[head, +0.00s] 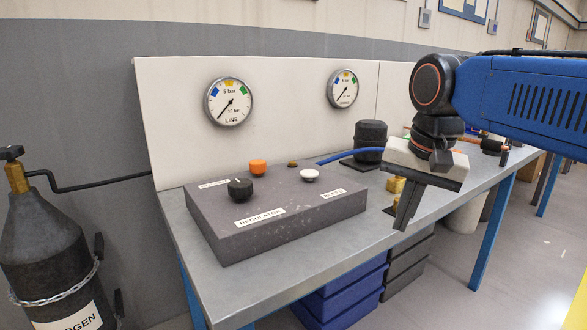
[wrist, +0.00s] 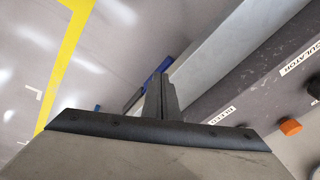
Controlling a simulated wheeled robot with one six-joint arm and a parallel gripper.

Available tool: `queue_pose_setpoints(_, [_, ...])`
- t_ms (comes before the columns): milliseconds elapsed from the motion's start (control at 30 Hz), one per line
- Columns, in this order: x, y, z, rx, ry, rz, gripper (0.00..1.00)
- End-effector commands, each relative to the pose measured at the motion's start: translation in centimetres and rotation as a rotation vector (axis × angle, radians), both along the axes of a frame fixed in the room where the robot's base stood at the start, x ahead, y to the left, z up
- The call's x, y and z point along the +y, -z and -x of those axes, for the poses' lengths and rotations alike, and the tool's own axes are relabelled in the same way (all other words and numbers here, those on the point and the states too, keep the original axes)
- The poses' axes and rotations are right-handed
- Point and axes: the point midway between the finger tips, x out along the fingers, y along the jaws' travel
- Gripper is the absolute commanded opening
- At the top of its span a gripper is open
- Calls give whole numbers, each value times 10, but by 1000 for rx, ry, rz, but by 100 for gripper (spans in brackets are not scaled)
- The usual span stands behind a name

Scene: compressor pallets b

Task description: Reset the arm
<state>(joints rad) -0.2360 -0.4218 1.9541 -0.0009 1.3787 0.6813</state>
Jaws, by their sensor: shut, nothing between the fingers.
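My gripper (head: 406,207) hangs at the end of my blue arm in the right half of the head view, fingers pointing down over the bench's front edge. Its two dark fingers are together with nothing between them; they also show in the wrist view (wrist: 161,90). It is right of the grey regulator block (head: 285,215) and apart from it. The block carries a black knob (head: 240,189), an orange knob (head: 258,167) and a white knob (head: 309,175). In the wrist view the block (wrist: 250,85) lies to the right.
The metal bench (head: 205,262) runs to the back right. Two gauges (head: 228,102) sit on the white back panel. A black cylinder (head: 370,140) and brass fittings (head: 396,185) stand near my gripper. A gas bottle (head: 45,250) is at left. Blue crates (head: 340,297) are below. Floor at right is open.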

Motion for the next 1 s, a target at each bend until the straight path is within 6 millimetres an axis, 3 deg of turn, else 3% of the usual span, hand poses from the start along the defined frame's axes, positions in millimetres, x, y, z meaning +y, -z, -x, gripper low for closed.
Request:
queue_pose_setpoints(200, [-40,71,48,-81,-155,54,0])
queue_pose_setpoints(500, [-74,167,104,-172,-351,154,0])
queue_pose_setpoints(700, [-81,196,119,-196,-410,189,0])
queue_pose_setpoints(1000, [-81,198,120,-199,-417,193,0])
